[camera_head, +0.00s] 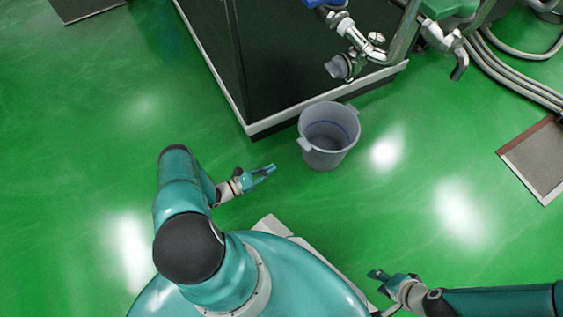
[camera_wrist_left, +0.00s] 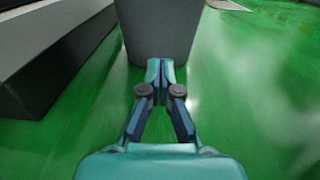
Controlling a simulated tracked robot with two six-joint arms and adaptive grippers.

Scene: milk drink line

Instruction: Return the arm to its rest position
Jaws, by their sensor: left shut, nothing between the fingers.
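My left gripper (camera_head: 270,170) is shut and empty, held out above the green floor to the left of a grey bucket. In the left wrist view its fingertips (camera_wrist_left: 160,66) meet, with the lower wall of the bucket (camera_wrist_left: 158,28) beyond them. My right gripper (camera_head: 373,275) is at the lower right, over the floor and apart from the bucket. It is too small in view to tell whether its fingers are open or shut.
The grey bucket (camera_head: 327,158) stands upright on the floor by the corner of a dark platform with a pale edge (camera_head: 300,122). Metal valves and pipes (camera_head: 365,45) hang above it. A framed floor grate (camera_head: 537,160) lies at right. The floor at left is clear.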

